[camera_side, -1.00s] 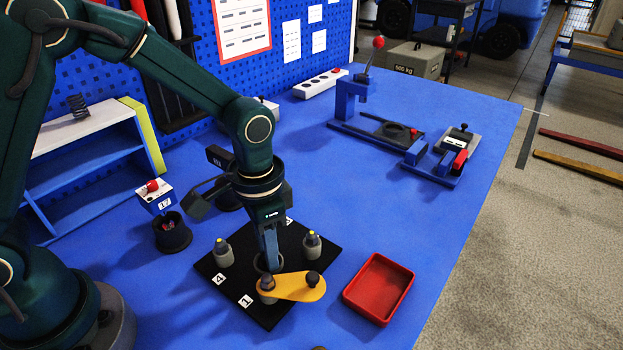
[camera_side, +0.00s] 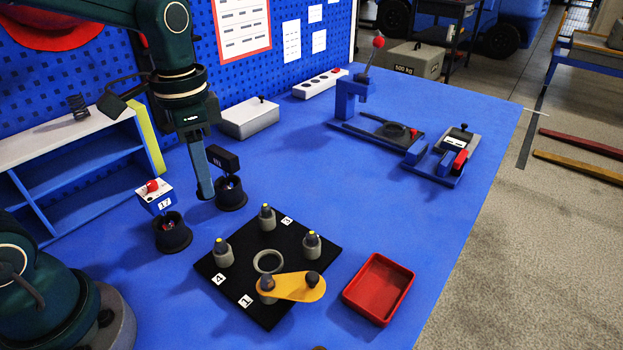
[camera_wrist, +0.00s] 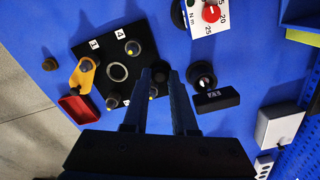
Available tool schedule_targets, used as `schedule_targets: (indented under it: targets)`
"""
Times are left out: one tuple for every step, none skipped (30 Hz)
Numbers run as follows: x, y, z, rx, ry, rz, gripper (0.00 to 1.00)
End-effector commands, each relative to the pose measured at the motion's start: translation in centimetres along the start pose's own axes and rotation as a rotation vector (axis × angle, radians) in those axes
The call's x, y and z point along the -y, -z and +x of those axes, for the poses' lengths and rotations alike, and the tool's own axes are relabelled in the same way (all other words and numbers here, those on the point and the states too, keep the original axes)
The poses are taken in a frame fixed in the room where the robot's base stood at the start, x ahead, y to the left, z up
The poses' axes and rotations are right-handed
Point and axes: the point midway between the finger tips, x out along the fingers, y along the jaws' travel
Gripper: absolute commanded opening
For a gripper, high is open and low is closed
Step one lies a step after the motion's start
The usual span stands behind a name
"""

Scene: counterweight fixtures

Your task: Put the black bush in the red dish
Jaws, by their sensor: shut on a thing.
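My gripper (camera_side: 205,192) hangs over the blue table, left of and behind the black square plate (camera_side: 285,238). In the side view I cannot make the bush out against the fingers. The red dish (camera_side: 408,288) lies at the front right of the plate, apart from my gripper, and looks empty. It also shows in the wrist view (camera_wrist: 66,101).
On the plate, several grey posts surround a grey ring (camera_side: 257,262), and a yellow arm (camera_side: 293,288) covers one corner. Two black cups, one beneath a torque dial (camera_side: 156,199), stand near my gripper. A blue lever press (camera_side: 350,105) is at the back right.

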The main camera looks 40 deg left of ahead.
Motion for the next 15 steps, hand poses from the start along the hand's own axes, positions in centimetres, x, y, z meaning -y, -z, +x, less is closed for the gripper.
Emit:
schedule_targets:
  targets:
    - [0.4, -0.2, -0.3, -0.002, 0.001, -0.005, 0.0]
    - [0.6, -0.3, -0.5, -0.002, 0.001, -0.008, 0.0]
    - [0.8, -0.4, -0.8, -0.003, 0.002, -0.02, 0.0]
    - [0.9, -0.4, -1.0, -0.003, 0.002, -0.036, 0.0]
    - [0.9, -0.3, -1.3, -0.004, 0.002, -0.056, 0.0]
    - [1.0, -0.3, -1.8, -0.004, 0.002, -0.092, 0.0]
    - [1.0, -0.2, -2.2, -0.004, 0.002, -0.124, 0.0]
    - [1.0, -0.1, -2.6, -0.005, 0.003, -0.159, 0.0]
    - [1.0, -0.1, -3.1, -0.005, 0.002, -0.205, 0.0]
    - [1.0, 0.0, -3.5, -0.004, 0.002, -0.238, 0.0]
    - [0.9, 0.0, -3.8, -0.005, 0.002, -0.269, 0.0]
    - [0.9, 0.1, -4.2, -0.004, 0.002, -0.307, 0.0]
    - [0.9, 0.1, -4.5, -0.004, 0.002, -0.332, 0.0]
    - [0.8, 0.1, -4.7, -0.003, 0.001, -0.354, 0.0]
    - [0.8, 0.1, -5.0, -0.004, 0.001, -0.381, 0.0]
